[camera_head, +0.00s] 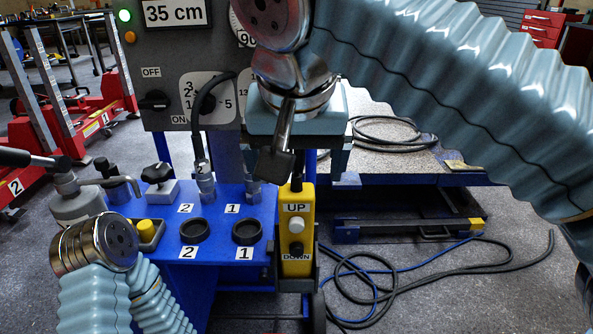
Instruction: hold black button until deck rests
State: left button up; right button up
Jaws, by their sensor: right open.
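A yellow pendant (296,222) hangs upright at the front of the blue cabinet. It has a white UP button (297,226) and, below it, the black DOWN button (296,248). My right gripper (298,167) points down just above the pendant, open, and is not touching the black button. The deck (385,158), a speckled plate with a blue edge, stands raised above a dark base frame (400,229).
The blue cabinet (178,272) carries two round black holders (195,231), hose fittings and a dark valve knob (157,173). A grey oil can (78,203) and a yellow knob (145,230) stand left. Blue and black hoses (375,290) lie on the floor.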

aim_at(295, 248)
jog(key=k, duration=1)
